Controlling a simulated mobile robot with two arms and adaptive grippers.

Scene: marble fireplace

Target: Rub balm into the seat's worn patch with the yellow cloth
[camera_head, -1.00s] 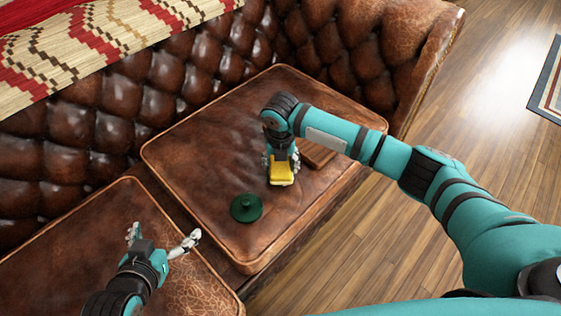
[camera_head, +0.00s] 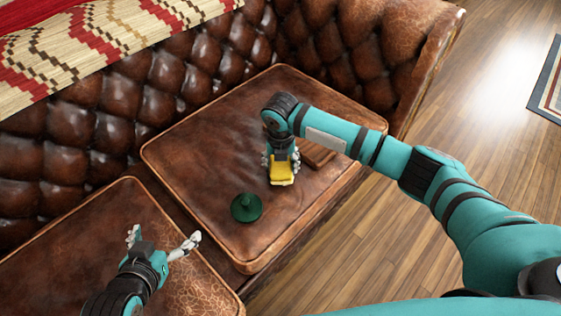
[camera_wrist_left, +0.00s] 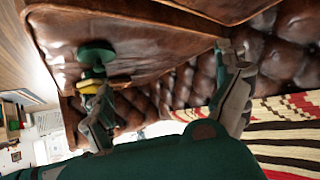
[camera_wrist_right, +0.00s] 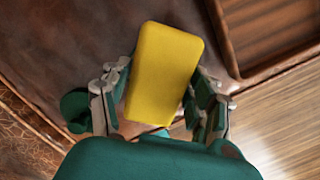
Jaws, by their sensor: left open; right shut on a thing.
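The yellow cloth (camera_head: 282,173) looks like a thick pad and is held in my right gripper (camera_head: 281,161) over the right seat cushion (camera_head: 205,150). In the right wrist view the cloth (camera_wrist_right: 164,72) sits between the two fingers. My left gripper (camera_head: 162,237) is open and empty above the left seat cushion (camera_head: 85,225). Pale, cracked leather, the worn patch (camera_head: 205,292), shows at that cushion's front right corner, partly behind my left arm. A dark green round object with a knob (camera_head: 246,207) sits on the right cushion, left of the cloth; its contents are not visible.
A brown wooden tray (camera_wrist_right: 270,30) lies on the right cushion, partly hidden by my right arm in the head view. The tufted sofa back (camera_head: 130,100) and arm border the seat. A patterned blanket (camera_head: 90,45) hangs over the back.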

